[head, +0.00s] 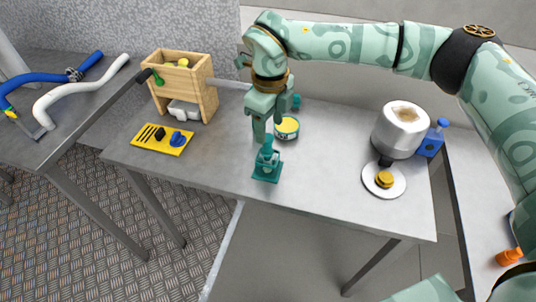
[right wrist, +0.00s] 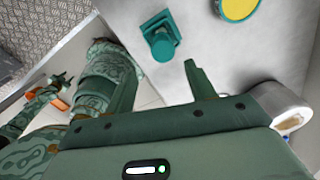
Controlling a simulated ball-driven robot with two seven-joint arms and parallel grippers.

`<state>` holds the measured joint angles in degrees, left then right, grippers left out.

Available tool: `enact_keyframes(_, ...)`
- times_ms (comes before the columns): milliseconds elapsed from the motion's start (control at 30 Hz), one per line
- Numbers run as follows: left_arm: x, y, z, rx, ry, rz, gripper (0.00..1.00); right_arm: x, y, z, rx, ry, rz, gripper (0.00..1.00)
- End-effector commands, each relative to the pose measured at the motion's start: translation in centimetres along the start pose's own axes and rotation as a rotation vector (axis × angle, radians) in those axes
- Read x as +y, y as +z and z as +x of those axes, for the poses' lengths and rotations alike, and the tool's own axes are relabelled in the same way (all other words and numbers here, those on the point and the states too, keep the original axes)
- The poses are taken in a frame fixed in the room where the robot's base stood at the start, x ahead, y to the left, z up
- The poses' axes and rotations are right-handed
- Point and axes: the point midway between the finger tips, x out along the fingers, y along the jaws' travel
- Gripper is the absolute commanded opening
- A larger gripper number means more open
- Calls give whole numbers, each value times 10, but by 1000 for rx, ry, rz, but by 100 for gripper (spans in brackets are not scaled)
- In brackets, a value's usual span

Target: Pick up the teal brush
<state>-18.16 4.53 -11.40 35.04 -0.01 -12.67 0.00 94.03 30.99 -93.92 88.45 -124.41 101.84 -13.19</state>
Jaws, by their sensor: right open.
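A teal object (head: 267,162) with a flat block-like base and a knobbed top stands near the table's front edge. It seems to be the teal brush, and it also shows in the right wrist view (right wrist: 162,42). My right gripper (head: 267,133) hangs just behind and above it, fingers pointing down, open and empty. In the right wrist view, the teal object lies beyond the open fingertips (right wrist: 160,64), apart from them. A smaller teal piece (head: 296,101) shows behind the gripper, too small to tell. A small patterned arm at the left of the wrist view seems to be my left one.
A yellow-topped tin (head: 287,127) stands close behind the gripper. A wooden box (head: 205,92) and yellow board (head: 162,139) are to the left. A silver pot-like machine (head: 401,128), a white plate (head: 384,192) and a blue knobbed object (head: 432,138) are to the right.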

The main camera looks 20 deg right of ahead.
Motion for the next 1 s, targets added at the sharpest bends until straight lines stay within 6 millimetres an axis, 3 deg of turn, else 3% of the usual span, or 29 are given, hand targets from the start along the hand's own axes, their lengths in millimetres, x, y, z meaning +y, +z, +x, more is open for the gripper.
enact_keyframes(33,3,9,4,-15,4,1,36,-1,1,16,7,5,2,55)
enact_keyframes(133,2,10,7,-18,5,1,36,-2,3,29,7,5,2,55)
enact_keyframes(300,-7,-25,10,34,-8,0,36,-2,4,39,6,5,1,55)
enact_keyframes(367,-8,-29,13,41,-9,0,36,-2,3,45,7,6,1,55)
enact_keyframes(600,-2,-10,25,8,0,1,36,0,1,85,9,8,2,55)
enact_keyframes(833,-2,-8,24,5,1,2,36,-1,2,86,4,4,2,55)
enact_keyframes(867,-2,-8,24,5,1,2,36,-1,2,86,4,4,2,52)
enact_keyframes(1000,-2,-8,24,5,1,2,36,-1,1,86,4,5,2,13)
